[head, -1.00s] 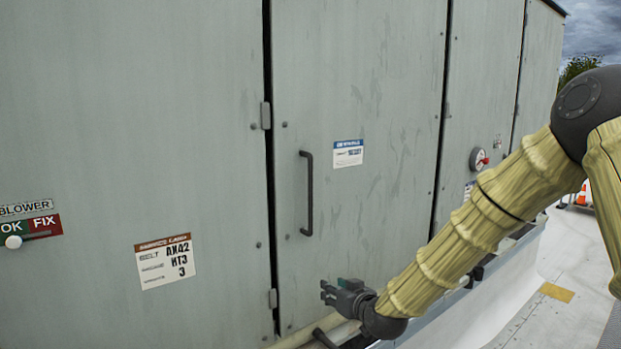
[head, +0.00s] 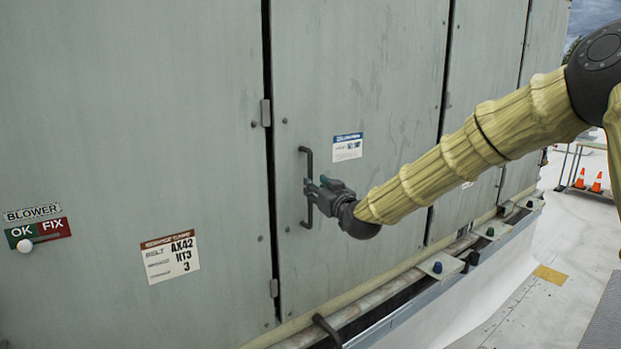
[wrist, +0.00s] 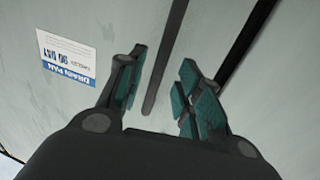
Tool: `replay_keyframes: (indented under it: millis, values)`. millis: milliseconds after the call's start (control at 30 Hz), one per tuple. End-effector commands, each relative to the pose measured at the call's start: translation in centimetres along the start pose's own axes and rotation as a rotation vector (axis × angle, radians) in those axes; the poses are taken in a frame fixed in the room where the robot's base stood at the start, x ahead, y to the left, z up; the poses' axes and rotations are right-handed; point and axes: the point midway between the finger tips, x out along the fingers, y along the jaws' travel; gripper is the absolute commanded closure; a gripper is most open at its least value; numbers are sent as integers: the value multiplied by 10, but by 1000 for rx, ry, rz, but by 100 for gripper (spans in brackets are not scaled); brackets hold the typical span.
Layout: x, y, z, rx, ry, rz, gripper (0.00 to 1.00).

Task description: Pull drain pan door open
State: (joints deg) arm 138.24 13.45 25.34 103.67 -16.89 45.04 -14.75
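The drain pan door (head: 385,75) is a grey-green panel and looks closed, with a dark seam along its left edge. Its dark vertical bar handle (head: 308,160) is near that edge. A label on the door reads "DRAIN PAN" in the wrist view (wrist: 66,58). My gripper (head: 312,188) is in front of the handle at about mid-height and hides part of it. In the wrist view, the teal-padded fingers of my gripper (wrist: 163,88) are spread apart. The handle (wrist: 166,55) appears between them; I cannot tell whether they touch it.
The blower panel (head: 120,130) is to the left, with a service label (head: 170,258). A ledge with pipes (head: 400,290) runs along the unit's foot. Orange cones (head: 588,181) stand far right. The pale roof (head: 530,310) at right is mostly clear.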

Motion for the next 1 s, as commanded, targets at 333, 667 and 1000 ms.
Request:
replay_keyframes:
  millis: [333, 667, 1000]
  values:
    - [40, 0, -1, 1, 0, 0, 65]
    - [48, 0, 1, 1, -1, 0, 65]
    - [47, 0, 0, 0, 0, 0, 100]
